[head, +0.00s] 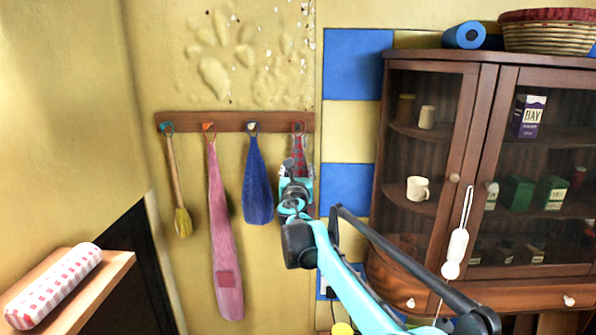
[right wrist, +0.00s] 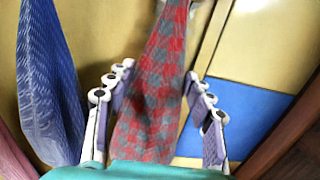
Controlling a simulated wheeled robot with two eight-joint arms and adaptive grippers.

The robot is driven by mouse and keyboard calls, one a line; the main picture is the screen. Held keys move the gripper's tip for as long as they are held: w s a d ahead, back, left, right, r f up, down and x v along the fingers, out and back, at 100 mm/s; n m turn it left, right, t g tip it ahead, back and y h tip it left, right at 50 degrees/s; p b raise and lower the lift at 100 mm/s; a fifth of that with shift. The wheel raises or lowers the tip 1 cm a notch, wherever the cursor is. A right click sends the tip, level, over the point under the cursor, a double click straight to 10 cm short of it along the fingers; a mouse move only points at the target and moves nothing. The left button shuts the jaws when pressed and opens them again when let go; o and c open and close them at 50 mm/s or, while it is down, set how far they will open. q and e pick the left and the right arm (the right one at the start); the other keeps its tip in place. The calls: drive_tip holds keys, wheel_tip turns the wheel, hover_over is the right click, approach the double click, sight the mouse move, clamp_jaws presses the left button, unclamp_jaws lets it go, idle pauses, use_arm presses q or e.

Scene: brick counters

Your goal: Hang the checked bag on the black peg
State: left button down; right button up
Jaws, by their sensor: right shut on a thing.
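The checked bag (head: 299,147) is red and grey and hangs narrow end up at the rightmost peg (head: 298,127) of the wooden rail. In the right wrist view the checked bag (right wrist: 157,95) fills the space between the fingers. My right gripper (head: 295,182) is shut on the bag's lower part and hides it in the head view. The bag's top is at the rail; I cannot tell whether its loop is around the peg. My left gripper is not in view.
On the rail (head: 230,121), left of the bag, hang a blue bag (head: 257,185), a pink bag (head: 226,235) and a yellow brush (head: 182,215). A glass-door cabinet (head: 385,120) stands close on the right. A checked roll (head: 55,287) lies on a shelf at left.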

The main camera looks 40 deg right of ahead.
drive_tip(key=o, duration=1.3)
drive_tip(key=shift+c, duration=0.2)
drive_tip(key=shift+s+a, duration=0.1)
drive_tip(key=v, duration=1.1)
drive_tip(key=shift+s+a, duration=0.25)
drive_tip(key=shift+s, duration=0.05)
drive_tip(key=s+a+f+m+g+y+b, duration=0.1)
drive_tip(key=s+a+f+m+b, duration=0.2)
drive_tip(key=f+m+b, duration=0.5)
drive_tip(key=s+a+f+m+g+y+b, duration=0.1)
drive_tip(key=s+a+f+m+g+b, duration=0.2)
drive_tip(key=f, duration=0.9)
drive_tip(key=s+a+f+m+y+b, duration=0.2)
drive_tip(key=s+a+f+m+b, duration=0.15)
drive_tip(key=f+m, duration=0.4)
drive_tip(key=s+a+f+m+g+y+b, duration=0.1)
drive_tip(key=s+a+f+m+y+b, duration=0.1)
drive_tip(key=a+f, duration=0.4)
drive_tip(key=s+a+f+m+g+y+b, duration=0.1)
drive_tip(key=s+a+f+m+y+b, duration=0.2)
drive_tip(key=f, duration=1)
drive_tip(key=s+a+f+m+g+y+b, duration=0.1)
drive_tip(key=s+a+f+m+y+b, duration=0.2)
drive_tip(key=s+a+f+b, duration=0.3)
drive_tip(key=a+f+m, duration=0.1)
drive_tip(key=a+f, duration=0.2)
drive_tip(key=f, duration=0.1)
drive_tip(key=shift+s+a+f+b, duration=0.15)
drive_tip(key=shift+s+a+b, duration=0.1)
drive_tip(key=shift+s+b, duration=0.1)
